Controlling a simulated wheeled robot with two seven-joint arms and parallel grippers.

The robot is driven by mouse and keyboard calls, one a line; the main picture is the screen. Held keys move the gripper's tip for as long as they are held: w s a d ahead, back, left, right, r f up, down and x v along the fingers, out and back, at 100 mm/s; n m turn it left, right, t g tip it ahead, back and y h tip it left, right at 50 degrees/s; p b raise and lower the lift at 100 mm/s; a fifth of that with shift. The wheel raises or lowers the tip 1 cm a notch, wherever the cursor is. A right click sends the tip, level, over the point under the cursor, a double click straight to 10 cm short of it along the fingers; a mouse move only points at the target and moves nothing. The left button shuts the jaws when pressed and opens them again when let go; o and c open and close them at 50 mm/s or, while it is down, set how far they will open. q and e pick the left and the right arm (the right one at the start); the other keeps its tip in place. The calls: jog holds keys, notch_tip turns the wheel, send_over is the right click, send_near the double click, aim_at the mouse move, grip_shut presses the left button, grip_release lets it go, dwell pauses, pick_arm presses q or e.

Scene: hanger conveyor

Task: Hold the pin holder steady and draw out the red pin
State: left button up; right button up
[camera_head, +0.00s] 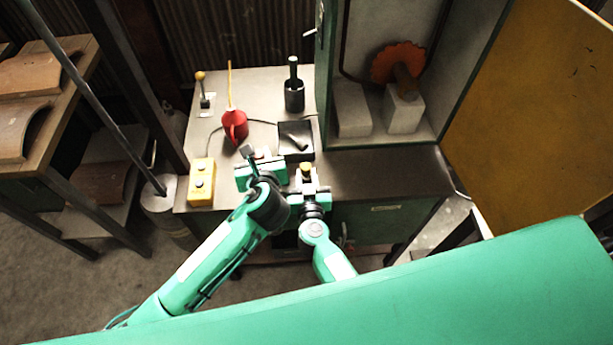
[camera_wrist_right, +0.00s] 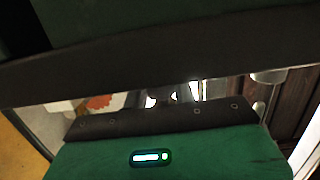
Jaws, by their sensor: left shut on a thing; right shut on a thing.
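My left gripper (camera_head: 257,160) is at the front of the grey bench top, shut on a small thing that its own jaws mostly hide. A small pale and reddish part (camera_head: 263,153) shows at its far side; I cannot tell whether this is the pin holder or the red pin. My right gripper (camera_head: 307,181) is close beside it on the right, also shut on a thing. A small yellow knob (camera_head: 306,167) shows at its tip. In the right wrist view, the jaws (camera_wrist_right: 168,94) fill most of the picture and hide what they hold.
A yellow button box (camera_head: 201,182) stands left of my left gripper. Behind are a red oil can (camera_head: 235,127), a black open tray (camera_head: 296,153) and a dark cylinder (camera_head: 294,98). A green cabinet with an orange-red disc (camera_head: 392,62) stands right. The bench's front right is clear.

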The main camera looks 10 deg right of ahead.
jog(key=o, duration=1.1)
jog(key=v, duration=1.2)
jog(key=shift+d, duration=0.1)
jog(key=shift+f, duration=0.1)
